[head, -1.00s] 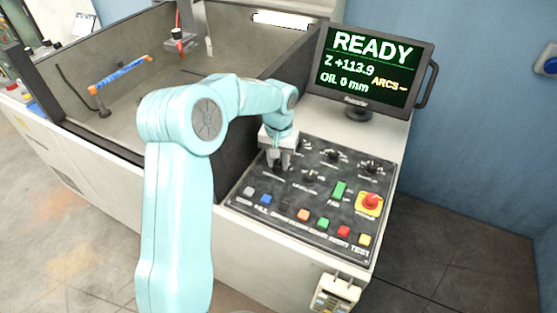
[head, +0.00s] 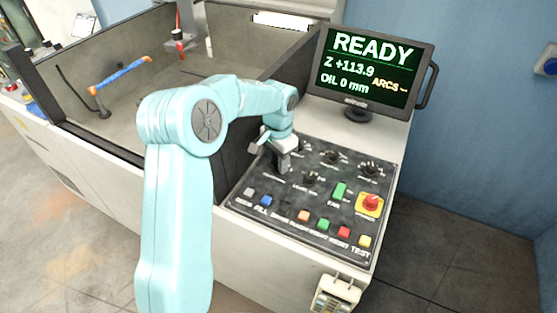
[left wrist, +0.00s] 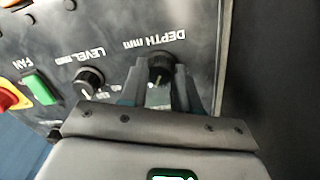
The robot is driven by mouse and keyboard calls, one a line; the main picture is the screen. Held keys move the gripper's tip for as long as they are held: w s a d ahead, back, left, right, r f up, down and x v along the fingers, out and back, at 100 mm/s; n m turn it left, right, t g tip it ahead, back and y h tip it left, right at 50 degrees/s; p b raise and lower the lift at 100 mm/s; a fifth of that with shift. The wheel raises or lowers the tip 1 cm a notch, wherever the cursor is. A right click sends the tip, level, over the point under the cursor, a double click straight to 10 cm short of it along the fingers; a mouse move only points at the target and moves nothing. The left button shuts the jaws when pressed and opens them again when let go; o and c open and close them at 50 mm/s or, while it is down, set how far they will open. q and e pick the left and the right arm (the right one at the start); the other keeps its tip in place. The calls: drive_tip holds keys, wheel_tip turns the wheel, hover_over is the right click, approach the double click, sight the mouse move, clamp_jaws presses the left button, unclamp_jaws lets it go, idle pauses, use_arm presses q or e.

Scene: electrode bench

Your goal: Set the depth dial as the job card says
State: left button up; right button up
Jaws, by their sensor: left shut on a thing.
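The depth dial (left wrist: 161,63) is a black knob under the label "DEPTH mm", which appears upside down in the left wrist view. My left gripper (left wrist: 162,85) is shut on this dial, one finger on each side. In the head view my left gripper (head: 281,163) reaches down to the upper left of the dark control panel (head: 239,196) and hides the dial. The dial's scale and pointer are too covered to read. No job card is readable in these frames. My right gripper is not in view.
The level dial (left wrist: 89,81) is beside the depth dial. A green fan switch (head: 339,191), a red emergency button (head: 370,202) and several coloured buttons are on the panel. The monitor (head: 368,66) reads READY, Z +113.9, OIL 0 mm. A tank wall (head: 250,100) rises behind my arm.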

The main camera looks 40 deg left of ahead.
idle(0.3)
use_arm(q)
drive_tip(key=o, duration=1)
drive_tip(key=shift+o, duration=0.2)
wheel_tip(320, 180, up, 16)
drive_tip(key=shift+r, duration=0.15)
